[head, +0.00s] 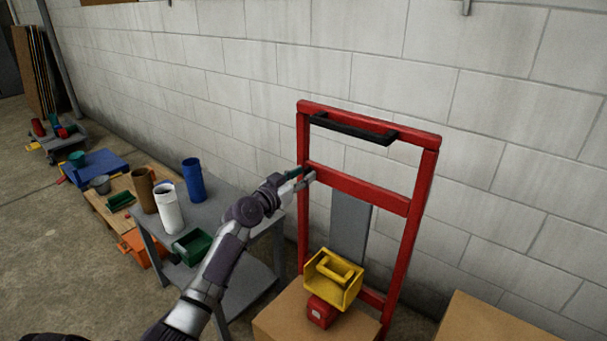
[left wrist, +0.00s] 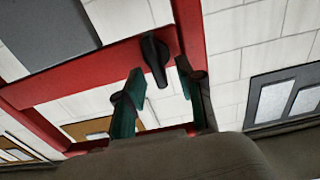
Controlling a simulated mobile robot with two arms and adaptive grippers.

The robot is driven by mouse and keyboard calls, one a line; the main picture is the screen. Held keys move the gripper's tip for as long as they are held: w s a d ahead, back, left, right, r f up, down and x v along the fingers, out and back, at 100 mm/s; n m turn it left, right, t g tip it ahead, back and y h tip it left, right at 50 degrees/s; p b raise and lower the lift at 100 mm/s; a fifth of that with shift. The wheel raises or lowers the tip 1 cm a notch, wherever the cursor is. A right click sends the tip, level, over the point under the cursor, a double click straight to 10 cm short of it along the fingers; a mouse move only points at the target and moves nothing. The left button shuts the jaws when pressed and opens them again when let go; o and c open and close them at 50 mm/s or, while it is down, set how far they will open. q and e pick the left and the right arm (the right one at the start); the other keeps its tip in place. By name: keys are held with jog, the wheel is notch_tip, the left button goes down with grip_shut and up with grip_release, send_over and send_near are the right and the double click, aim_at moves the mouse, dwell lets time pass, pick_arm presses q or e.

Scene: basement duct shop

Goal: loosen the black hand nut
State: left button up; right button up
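The black hand nut (left wrist: 154,58) shows in the left wrist view as a dark, elongated knob on a red bar of the red frame (head: 358,188). My left gripper (head: 306,175) is at the left upright of this frame, near the crossbar's left end, in the head view. Its two green-padded fingers are apart in the left wrist view (left wrist: 162,70), one on each side of the nut's lower end, with gaps visible. I cannot tell whether either finger touches it. In the head view the nut is not clearly seen behind the gripper. My right gripper is not in view.
A black handle bar (head: 352,129) crosses the frame's top. A yellow bin (head: 334,279) and a red block (head: 321,312) sit on a cardboard box (head: 284,318) below. A grey table (head: 226,214) with cups stands left. A block wall is close behind.

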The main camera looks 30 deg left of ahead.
pick_arm(q)
jog(key=shift+w, duration=0.4)
grip_shut()
